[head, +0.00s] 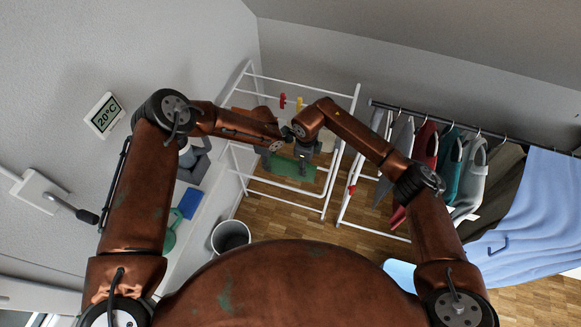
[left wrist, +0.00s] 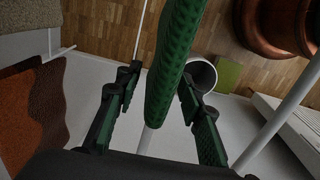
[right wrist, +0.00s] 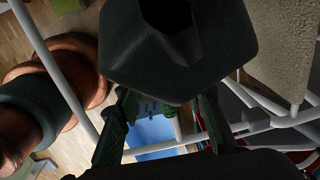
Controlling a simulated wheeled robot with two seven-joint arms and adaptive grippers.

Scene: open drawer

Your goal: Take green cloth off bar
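The green cloth (head: 284,166) hangs over a white bar of the drying rack (head: 291,197), partly hidden by my grippers in the head view. In the left wrist view the cloth (left wrist: 174,65) shows nearly edge-on as a green textured strip. My left gripper (head: 275,146) is at the cloth, and its two fingers (left wrist: 160,95) are apart, one on each side of the strip. My right gripper (head: 304,156) is close beside it at the rack. Its fingers (right wrist: 165,120) are spread with no cloth visible between them. A large dark shape blocks the upper middle of the right wrist view.
Red and yellow pegs (head: 283,101) sit on the rack's upper bars. Clothes hang on a dark rail (head: 450,124) at the right, with a blue cloth (head: 535,215) near it.

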